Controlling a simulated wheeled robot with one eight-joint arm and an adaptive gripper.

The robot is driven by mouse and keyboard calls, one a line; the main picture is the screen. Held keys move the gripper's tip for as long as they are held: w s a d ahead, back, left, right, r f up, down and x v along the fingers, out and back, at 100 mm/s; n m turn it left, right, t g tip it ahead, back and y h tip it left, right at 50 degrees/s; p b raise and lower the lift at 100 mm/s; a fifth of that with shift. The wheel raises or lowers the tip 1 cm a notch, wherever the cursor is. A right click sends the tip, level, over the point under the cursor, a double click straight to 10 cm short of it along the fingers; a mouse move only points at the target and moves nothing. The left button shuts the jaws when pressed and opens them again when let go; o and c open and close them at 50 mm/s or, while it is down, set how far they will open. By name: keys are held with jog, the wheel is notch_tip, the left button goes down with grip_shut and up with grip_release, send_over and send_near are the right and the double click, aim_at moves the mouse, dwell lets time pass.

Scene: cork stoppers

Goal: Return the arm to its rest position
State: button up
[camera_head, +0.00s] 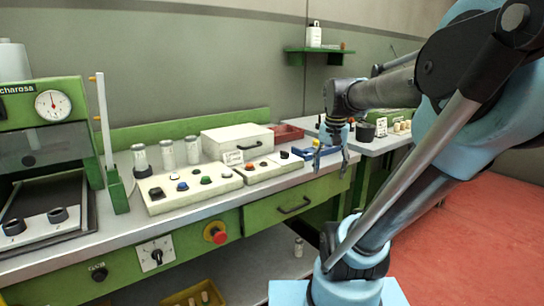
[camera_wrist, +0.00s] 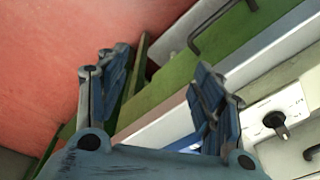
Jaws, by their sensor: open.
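My gripper (camera_head: 331,160) hangs at the end of my arm in the head view, in front of the right part of the bench (camera_head: 225,205). In the wrist view its two blue fingers (camera_wrist: 158,105) stand wide apart with nothing between them. Beyond the fingers I see the green bench front (camera_wrist: 180,85) with a dark handle and the red floor (camera_wrist: 70,45). My arm reaches in from the right side of the head view.
Control boxes (camera_head: 190,187) with knobs, several jars (camera_head: 167,155) and a white case (camera_head: 237,141) stand on the bench. A gauge machine (camera_head: 45,110) is at left. A second table (camera_head: 385,141) with small items is behind my arm. Red floor (camera_head: 460,240) is open at right.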

jog(key=s+f+n, duration=0.4)
jog(key=s+f, duration=0.7)
jog(key=f, duration=0.3)
jog(key=shift+s+n+t, duration=0.15)
jog(key=shift+n+t, duration=0.15)
jog(key=shift+t, duration=0.1)
jog(key=shift+f, duration=0.1)
